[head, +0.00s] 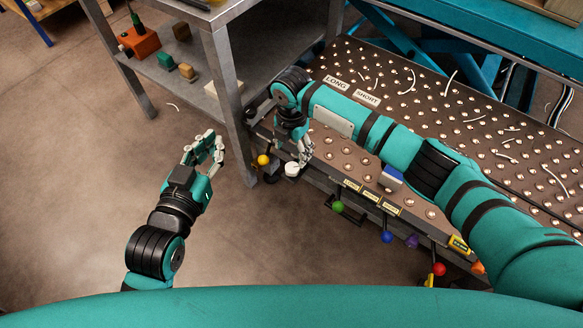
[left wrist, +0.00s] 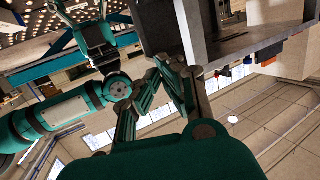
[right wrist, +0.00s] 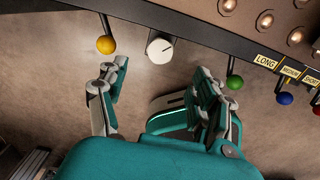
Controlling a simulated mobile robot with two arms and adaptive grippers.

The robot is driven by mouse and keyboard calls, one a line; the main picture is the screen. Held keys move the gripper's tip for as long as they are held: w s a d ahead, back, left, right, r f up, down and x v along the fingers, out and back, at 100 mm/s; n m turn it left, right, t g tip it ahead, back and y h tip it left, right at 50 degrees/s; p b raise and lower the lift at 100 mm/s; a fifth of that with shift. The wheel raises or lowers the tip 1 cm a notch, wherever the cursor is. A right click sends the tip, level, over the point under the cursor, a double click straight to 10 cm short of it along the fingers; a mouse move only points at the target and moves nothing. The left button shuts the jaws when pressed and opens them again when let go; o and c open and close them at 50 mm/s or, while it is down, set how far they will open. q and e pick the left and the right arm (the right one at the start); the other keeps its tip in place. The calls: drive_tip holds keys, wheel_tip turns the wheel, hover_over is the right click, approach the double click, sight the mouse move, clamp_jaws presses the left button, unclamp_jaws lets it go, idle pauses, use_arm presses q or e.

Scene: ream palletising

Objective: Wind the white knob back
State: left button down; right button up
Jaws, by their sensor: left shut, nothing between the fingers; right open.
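The white knob (head: 292,169) sits on the front edge of the ball-studded table, between the yellow ball and the green ball. In the right wrist view the knob (right wrist: 160,47) shows a round white face with a dark line pointing up and right. My right gripper (head: 304,154) is open beside the knob. In its wrist view the spread fingers (right wrist: 156,82) lie below the knob on either side, with nothing between them. My left gripper (head: 206,150) is shut and empty, over the floor left of the grey bench leg. It also shows in the left wrist view (left wrist: 174,76).
A yellow ball (right wrist: 106,45) hangs left of the knob and a green ball (right wrist: 235,82) right of it. Blue, purple and red balls follow along the edge. A grey bench (head: 228,70) with a lower shelf stands at the left.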

sight(292, 168)
wheel_tip(292, 168, down, 5)
drive_tip(key=shift+r+b, duration=0.1)
drive_tip(key=shift+b, duration=0.7)
wheel_tip(292, 168, down, 4)
drive_tip(key=shift+r+b, duration=0.15)
drive_tip(key=shift+b, duration=0.5)
use_arm(q)
wheel_tip(292, 168, up, 13)
drive_tip(key=s+d+t+h, duration=0.1)
drive_tip(key=s+t+h, duration=0.1)
drive_tip(key=t, duration=0.6)
drive_tip(key=shift+s+t+h, duration=0.35)
drive_tip(key=shift+t+h, duration=0.05)
drive_tip(key=shift+h, duration=0.1)
drive_tip(key=shift+d, duration=0.1)
use_arm(e)
drive_tip(key=shift+c, duration=0.2)
drive_tip(key=c, duration=1.1)
